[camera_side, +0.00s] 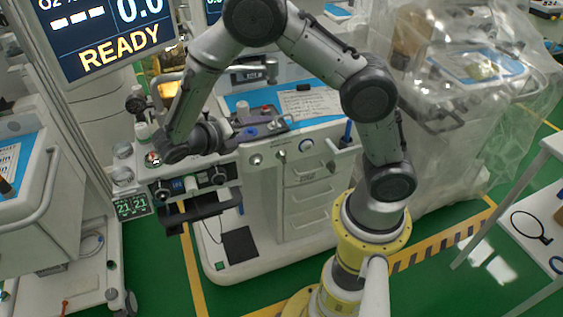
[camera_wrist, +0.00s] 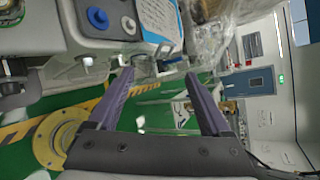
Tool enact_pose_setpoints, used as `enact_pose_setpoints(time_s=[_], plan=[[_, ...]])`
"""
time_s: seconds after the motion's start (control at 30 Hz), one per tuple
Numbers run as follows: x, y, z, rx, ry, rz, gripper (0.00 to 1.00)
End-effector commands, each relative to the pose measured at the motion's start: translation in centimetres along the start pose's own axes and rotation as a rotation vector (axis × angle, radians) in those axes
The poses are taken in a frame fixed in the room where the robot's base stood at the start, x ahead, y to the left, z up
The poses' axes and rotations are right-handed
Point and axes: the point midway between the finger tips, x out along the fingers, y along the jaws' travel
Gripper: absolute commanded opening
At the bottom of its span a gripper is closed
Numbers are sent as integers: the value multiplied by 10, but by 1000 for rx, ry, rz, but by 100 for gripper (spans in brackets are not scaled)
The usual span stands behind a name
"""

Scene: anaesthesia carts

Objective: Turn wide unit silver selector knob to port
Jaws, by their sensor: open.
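My gripper (camera_side: 263,122) is near the worktop's front edge, above and close to the silver knob. In the wrist view my gripper (camera_wrist: 162,80) has its purple fingers wide apart with nothing between them. The knob's pointer marking is too small to read.
A module with dark knobs (camera_side: 189,183) and a small display (camera_side: 132,206) is at the cart's left. A paper sheet (camera_side: 308,103) lies on the worktop. A plastic-covered unit (camera_side: 450,130) stands right. Green floor (camera_side: 430,285) is clear in front.

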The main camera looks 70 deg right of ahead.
Motion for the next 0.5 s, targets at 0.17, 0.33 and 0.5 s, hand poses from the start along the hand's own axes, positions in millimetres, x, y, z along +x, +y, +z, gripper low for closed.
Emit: enact_pose_setpoints(time_s=[0.17,0.33,0.5], plan=[[5,58,-29,-268,-145,-144,82],[19,104,-68,-460,-274,-265,82],[41,132,-110,-587,-364,-354,82]])
